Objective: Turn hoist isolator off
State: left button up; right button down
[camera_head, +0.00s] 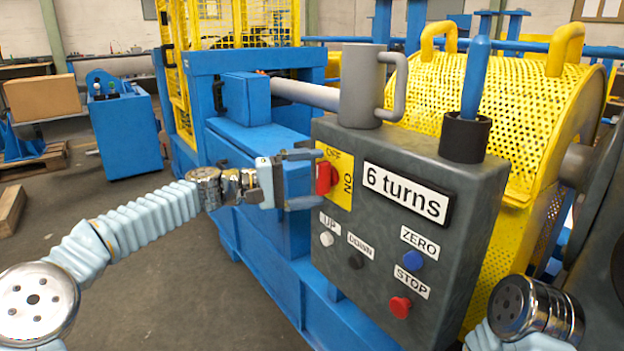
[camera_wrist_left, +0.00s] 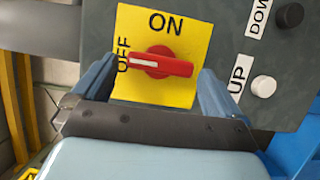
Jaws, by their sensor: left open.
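The hoist isolator is a red rotary handle (camera_head: 325,178) on a yellow plate (camera_head: 343,190) at the upper left of the grey control box. In the left wrist view the handle (camera_wrist_left: 155,63) lies level, and its white-marked end points at the OFF label; ON is at the plate's top there. My left gripper (camera_head: 303,178) is open in front of the isolator, with one finger above and one below the handle in the head view. In the wrist view its fingers flank the handle's two ends, seemingly without touching. My right gripper is out of view.
The control box (camera_head: 460,195) carries a "6 turns" display (camera_head: 405,194), a white UP button (camera_head: 327,239), black DOWN (camera_head: 355,261), blue ZERO (camera_head: 411,260) and red STOP (camera_head: 400,307). A grey mug (camera_head: 362,85) and a blue-handled tool in a black holder (camera_head: 465,136) stand on top.

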pick_arm(q)
jog(key=v, duration=1.3)
jog(key=shift+a, duration=0.1)
